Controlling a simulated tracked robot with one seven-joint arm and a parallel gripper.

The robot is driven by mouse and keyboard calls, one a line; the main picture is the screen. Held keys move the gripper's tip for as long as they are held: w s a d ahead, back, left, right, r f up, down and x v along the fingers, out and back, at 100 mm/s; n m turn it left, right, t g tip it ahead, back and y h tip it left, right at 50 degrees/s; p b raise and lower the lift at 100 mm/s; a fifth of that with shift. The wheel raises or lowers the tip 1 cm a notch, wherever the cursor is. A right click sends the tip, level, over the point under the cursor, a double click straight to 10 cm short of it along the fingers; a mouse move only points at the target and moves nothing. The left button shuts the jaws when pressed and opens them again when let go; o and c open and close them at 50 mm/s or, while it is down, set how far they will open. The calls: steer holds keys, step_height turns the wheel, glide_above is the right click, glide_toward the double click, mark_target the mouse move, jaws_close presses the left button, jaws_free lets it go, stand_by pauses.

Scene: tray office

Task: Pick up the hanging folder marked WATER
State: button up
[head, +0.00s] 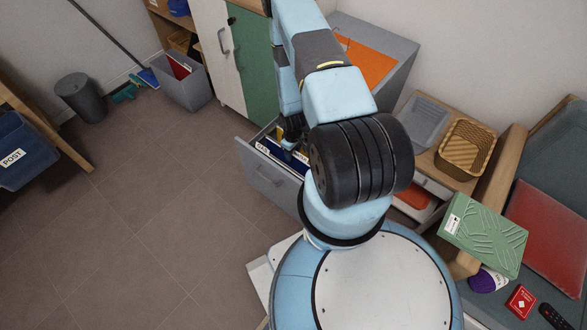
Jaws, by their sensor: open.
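An open grey drawer (268,178) sticks out from the cabinet below my arm. A blue hanging folder (284,158) with white labels shows in it near the front. Something yellow shows behind it, partly covered by my arm. The label lettering is too small to read surely, so I cannot tell which folder is marked WATER. My gripper (293,140) is over the drawer, pointing down, close to the folders. It is open; its fingertips are mostly hidden, and I cannot tell whether it touches a folder. My arm hides the right part of the drawer.
A grey bin (182,85) with a red folder stands by the cabinet. A dark waste bin (80,97) and a blue POST box (22,150) are at left. Trays (465,147) lie on a shelf at right. A green box (482,233) is nearer. The left floor is clear.

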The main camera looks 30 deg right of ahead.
mark_target(293, 159)
steer(key=shift+d+f, duration=0.1)
steer(key=shift+f, duration=2.8)
jaws_close()
